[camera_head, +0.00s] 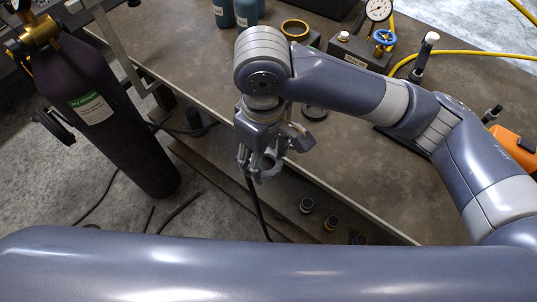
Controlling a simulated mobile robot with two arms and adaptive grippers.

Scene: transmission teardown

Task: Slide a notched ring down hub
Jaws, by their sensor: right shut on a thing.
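My right gripper (260,172) hangs pointing down at the front edge of the workbench. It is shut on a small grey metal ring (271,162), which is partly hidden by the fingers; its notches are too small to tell. I cannot make out a hub under or beside the ring. A dark round part (314,112) lies on the bench just right of the gripper, partly hidden by my arm. My left gripper is not in view.
The workbench (350,195) has free room right of the gripper. At its back are a brass-coloured ring (295,29), a dial gauge (378,9), blue bottles (246,12) and a yellow hose (460,52). A dark gas cylinder (110,120) stands at left. Small cups (306,205) sit below the bench edge.

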